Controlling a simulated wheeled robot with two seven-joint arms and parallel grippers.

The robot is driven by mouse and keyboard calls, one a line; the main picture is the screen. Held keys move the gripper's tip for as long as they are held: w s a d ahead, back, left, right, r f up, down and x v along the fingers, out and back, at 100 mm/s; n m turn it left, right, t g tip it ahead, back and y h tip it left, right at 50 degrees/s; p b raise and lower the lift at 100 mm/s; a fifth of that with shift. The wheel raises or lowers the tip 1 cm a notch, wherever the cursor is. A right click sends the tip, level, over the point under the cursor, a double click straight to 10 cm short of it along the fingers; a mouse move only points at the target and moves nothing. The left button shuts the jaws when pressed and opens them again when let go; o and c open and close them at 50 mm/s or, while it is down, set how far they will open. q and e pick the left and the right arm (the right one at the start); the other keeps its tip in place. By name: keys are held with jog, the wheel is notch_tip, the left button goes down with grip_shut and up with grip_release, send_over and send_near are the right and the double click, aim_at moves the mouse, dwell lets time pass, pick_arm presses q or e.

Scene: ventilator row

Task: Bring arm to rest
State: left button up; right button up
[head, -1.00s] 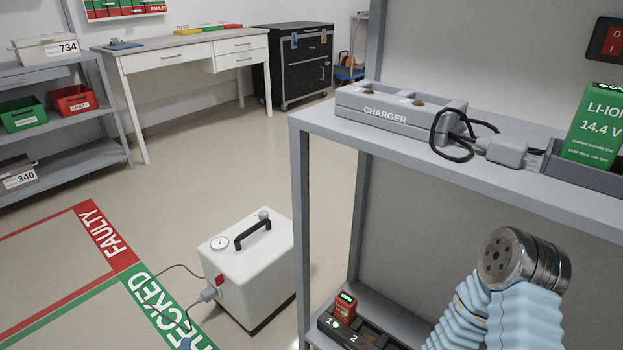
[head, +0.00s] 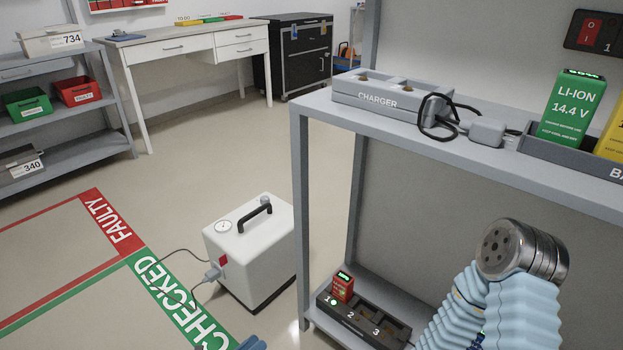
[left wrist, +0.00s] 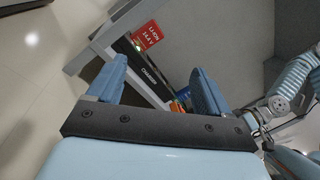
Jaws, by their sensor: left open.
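My left gripper (head: 252,343) barely shows at the bottom edge of the head view, as a bit of blue in front of the green CHECKED line. In the left wrist view my left gripper (left wrist: 158,80) is open, its two blue fingers wide apart with nothing held between them. Beyond the fingertips are a shelf post and a red battery in a dark charger. A light blue sleeved arm of mine with a metal joint rises at the lower right of the head view; its gripper is not visible.
A grey rack (head: 303,190) stands close on the right, with a CHARGER (head: 375,97) and a green battery (head: 570,108) on top. A red battery (head: 343,288) sits in slot 1 of the lower charger (head: 362,326).

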pick_arm(q)
jog(key=s+d+m+g+y+p, duration=0.1)
jog(key=s+d+m+g, duration=0.4)
jog(key=s+m+g, duration=0.35)
jog(key=s+d+m+g+y+p, duration=0.1)
jog(key=s+d+m+g, duration=0.4)
jog(key=s+m+g, duration=0.4)
jog(key=s+a+m+t+y, duration=0.1)
jog(key=s+a+m+y, duration=0.1)
jog(key=a+m+y, duration=0.6)
jog(key=w+r+m+t, duration=0.1)
jog(key=m, duration=0.2)
jog(key=w+d+r+m+t, duration=0.1)
jog(key=r+m, duration=0.1)
jog(key=d+r+m+t+p, duration=0.1)
jog(key=m, duration=0.2)
jog(key=shift+w+d+r+m+t, duration=0.15)
jog(key=shift+w+r+m+t, duration=0.05)
jog(key=shift+w+m+t, duration=0.2)
